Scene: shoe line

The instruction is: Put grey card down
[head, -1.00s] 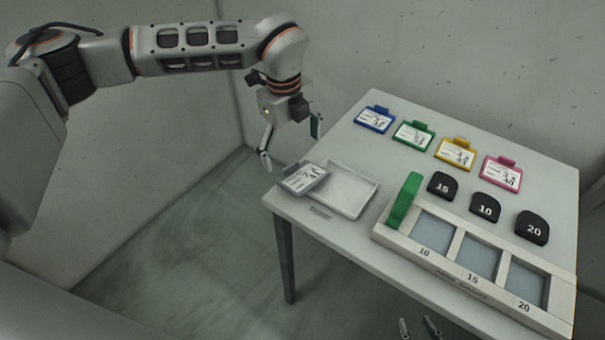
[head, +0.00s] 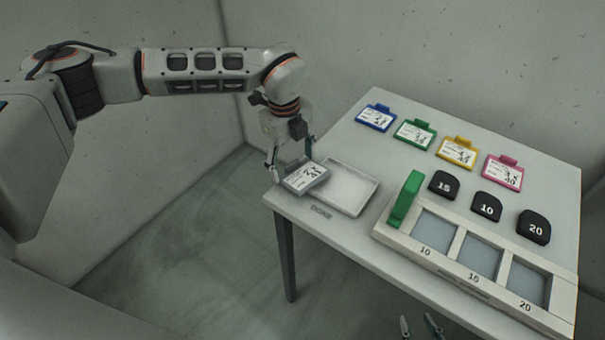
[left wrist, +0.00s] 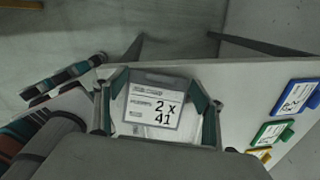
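The grey card (head: 305,178) lies tilted on the left part of the white tray (head: 375,196), near the table's left edge. Its label reads "2 x 41" in the left wrist view (left wrist: 155,108). My left gripper (head: 291,160) is low behind the card. In the left wrist view its two fingers (left wrist: 158,98) stand on either side of the card, with a gap on the right side, so it looks open. Contact on the left side is hard to tell. My right gripper (head: 419,327) shows only its two parted fingertips at the bottom edge.
Blue (head: 376,118), green (head: 415,134), yellow (head: 457,153) and pink (head: 502,172) cards line the table's back. Black pieces 15 (head: 444,185), 10 (head: 486,206) and 20 (head: 533,227) lie before a three-slot rack (head: 392,232).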

